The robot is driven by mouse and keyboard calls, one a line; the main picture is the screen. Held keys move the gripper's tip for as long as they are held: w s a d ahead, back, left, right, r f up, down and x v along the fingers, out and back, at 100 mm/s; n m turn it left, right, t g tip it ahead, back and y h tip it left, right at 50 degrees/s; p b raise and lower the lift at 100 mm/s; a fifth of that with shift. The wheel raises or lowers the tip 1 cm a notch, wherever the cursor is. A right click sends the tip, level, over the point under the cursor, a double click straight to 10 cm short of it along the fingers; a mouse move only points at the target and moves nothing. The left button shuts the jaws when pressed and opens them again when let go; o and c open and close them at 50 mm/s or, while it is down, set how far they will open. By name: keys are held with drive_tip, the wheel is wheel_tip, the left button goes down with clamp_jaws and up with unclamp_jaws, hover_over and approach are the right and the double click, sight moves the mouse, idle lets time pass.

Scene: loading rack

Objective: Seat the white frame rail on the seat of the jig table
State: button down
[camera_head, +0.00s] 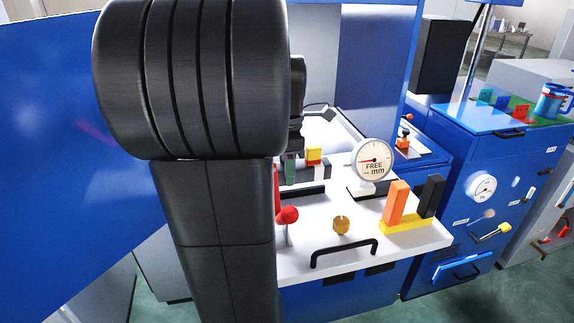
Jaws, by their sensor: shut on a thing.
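The white-topped table (368,222) with a blue body, which looks like the jig table, stands right of centre. A round dial (374,160) on it reads "FREE -- mm". My large black arm covers the left and centre of the view and the table's left part. My gripper's fingers are hidden behind the arm. I cannot make out the white frame rail for certain, nor the seat.
A blue cabinet (455,185) stands to the right.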

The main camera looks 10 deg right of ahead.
drive_tip(key=shift+f+b, duration=1.35)
drive_tip(key=shift+f, duration=1.2)
drive_tip(key=shift+f, duration=0.45)
drive_tip(key=c, duration=0.8)
unclamp_jaws()
drive_tip(key=shift+c, duration=0.2)
wheel_tip(320, 180, up, 14)
drive_tip(key=shift+f, duration=0.1)
drive_tip(key=shift+f, duration=0.1)
wheel_tip(320, 180, down, 14)
drive_tip(key=shift+r, duration=0.3)
